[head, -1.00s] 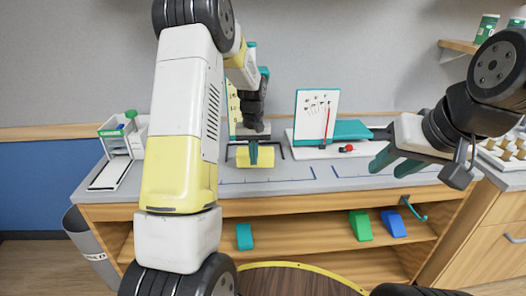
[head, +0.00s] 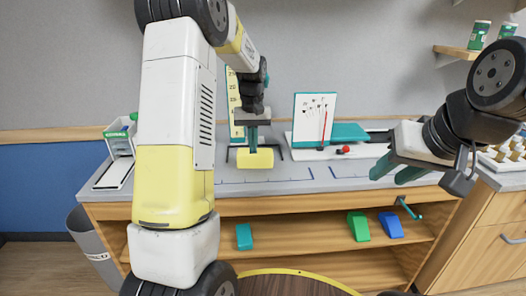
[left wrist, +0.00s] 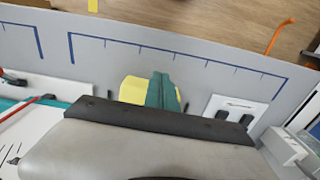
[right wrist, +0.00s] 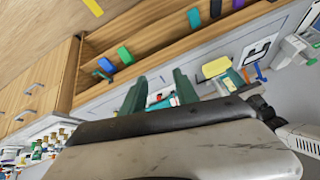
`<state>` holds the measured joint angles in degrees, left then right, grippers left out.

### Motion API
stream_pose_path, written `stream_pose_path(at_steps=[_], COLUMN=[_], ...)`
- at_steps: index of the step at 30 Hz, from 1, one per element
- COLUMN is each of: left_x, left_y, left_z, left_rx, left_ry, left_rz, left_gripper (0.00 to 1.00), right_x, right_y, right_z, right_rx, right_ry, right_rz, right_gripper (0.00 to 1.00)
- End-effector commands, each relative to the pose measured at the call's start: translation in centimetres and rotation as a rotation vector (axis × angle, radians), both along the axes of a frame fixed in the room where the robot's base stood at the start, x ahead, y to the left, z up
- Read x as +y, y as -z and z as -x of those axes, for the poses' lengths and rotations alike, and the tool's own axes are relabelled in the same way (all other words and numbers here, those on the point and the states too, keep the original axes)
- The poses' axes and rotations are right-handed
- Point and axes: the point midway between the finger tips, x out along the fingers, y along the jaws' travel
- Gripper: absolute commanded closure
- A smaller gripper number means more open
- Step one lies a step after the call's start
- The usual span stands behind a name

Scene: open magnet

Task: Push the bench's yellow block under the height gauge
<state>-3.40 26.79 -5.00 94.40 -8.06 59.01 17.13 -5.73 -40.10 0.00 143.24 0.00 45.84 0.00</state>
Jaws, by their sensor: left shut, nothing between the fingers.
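The yellow block (head: 256,161) lies on the grey bench top, in front of the height gauge (head: 234,105) with its yellow scale. It also shows in the left wrist view (left wrist: 131,91) and the right wrist view (right wrist: 215,67). My left gripper (head: 253,150) is shut and empty, its fingers pointing down at the block's upper rear side. In the left wrist view its fingers (left wrist: 161,93) overlap the block; I cannot tell whether they touch. My left arm and wrist hide part of the gauge. My right gripper (head: 392,170) is open and empty, right of the block.
A white board with a red pointer (head: 316,120) stands on a white base right of the gauge. A white and green box (head: 119,140) is at the bench's left end. Blue lines (head: 309,173) mark the clear front strip. Wedges (head: 359,226) lie on the shelf below.

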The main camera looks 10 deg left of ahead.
Motion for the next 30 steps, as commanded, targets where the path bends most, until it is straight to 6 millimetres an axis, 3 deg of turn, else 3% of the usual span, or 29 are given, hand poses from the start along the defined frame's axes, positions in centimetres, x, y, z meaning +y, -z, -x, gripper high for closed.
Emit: stream_pose_path(at_steps=[6,15,22,26,30], left_x=[0.0,0.0,-0.2,-0.5,-1.1], left_y=[-2.1,-2.3,-3.9,-6.5,-9.7], left_z=[0.0,0.0,1.0,3.3,6.9], left_rx=[-0.001,0.0,-0.026,-0.078,-0.152], left_ry=[0.001,0.001,0.012,0.037,0.074], left_rz=[0.0,0.0,0.011,0.032,0.06], left_gripper=[1.0,1.0,1.0,1.0,1.0], right_x=[0.0,0.0,0.0,0.0,0.0], right_y=[0.0,0.0,0.0,0.0,0.0], right_z=[0.0,0.0,0.0,0.0,0.0], right_rx=[0.0,0.0,0.0,0.0,0.0], right_ry=[0.0,0.0,0.0,0.0,0.0], right_rz=[0.0,0.0,0.0,0.0,0.0], right_gripper=[0.64,0.64,0.2,0.2,0.2])
